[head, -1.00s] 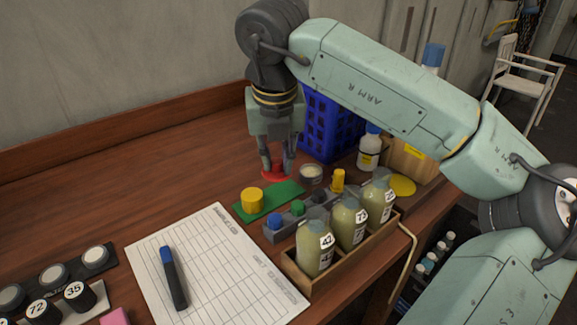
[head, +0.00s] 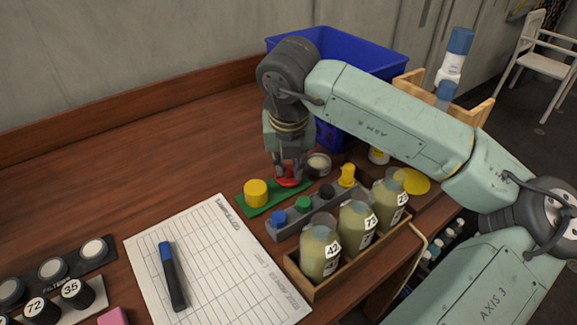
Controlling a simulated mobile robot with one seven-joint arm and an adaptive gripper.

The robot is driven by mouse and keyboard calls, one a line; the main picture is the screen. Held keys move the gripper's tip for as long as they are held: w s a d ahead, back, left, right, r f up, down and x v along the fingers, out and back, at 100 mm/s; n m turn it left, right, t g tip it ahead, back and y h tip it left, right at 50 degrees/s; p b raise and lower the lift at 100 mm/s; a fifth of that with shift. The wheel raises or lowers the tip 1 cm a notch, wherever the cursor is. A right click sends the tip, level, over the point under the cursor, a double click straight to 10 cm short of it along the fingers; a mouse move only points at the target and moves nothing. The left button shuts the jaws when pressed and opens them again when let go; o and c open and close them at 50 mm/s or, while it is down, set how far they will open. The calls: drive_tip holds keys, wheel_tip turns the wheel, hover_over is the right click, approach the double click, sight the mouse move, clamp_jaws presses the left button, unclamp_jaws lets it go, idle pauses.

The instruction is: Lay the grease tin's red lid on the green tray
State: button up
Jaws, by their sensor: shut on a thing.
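The red lid (head: 288,179) is between the fingertips of my gripper (head: 289,172), which is shut on it. The lid is over the far right end of the green tray (head: 263,208); I cannot tell whether it touches the tray. A yellow cylindrical piece (head: 256,193) stands on the left part of the tray. An open round tin (head: 319,165) with a pale inside, likely the grease tin, stands just right of my gripper.
A grey rack (head: 290,232) with coloured caps and a wooden box (head: 294,273) of numbered bottles stand in front. A blue crate (head: 372,50) is behind my arm. A ruled sheet (head: 216,270) with a marker lies left. The table's back left is clear.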

drive_tip(key=shift+f, duration=0.7)
drive_tip(key=shift+f+b, duration=0.2)
drive_tip(key=shift+b, duration=0.1)
drive_tip(key=o, duration=0.8)
drive_tip(key=shift+r, duration=0.1)
drive_tip(key=b+v, duration=0.1)
drive_tip(key=v, duration=1.1)
drive_tip(key=shift+r, duration=0.15)
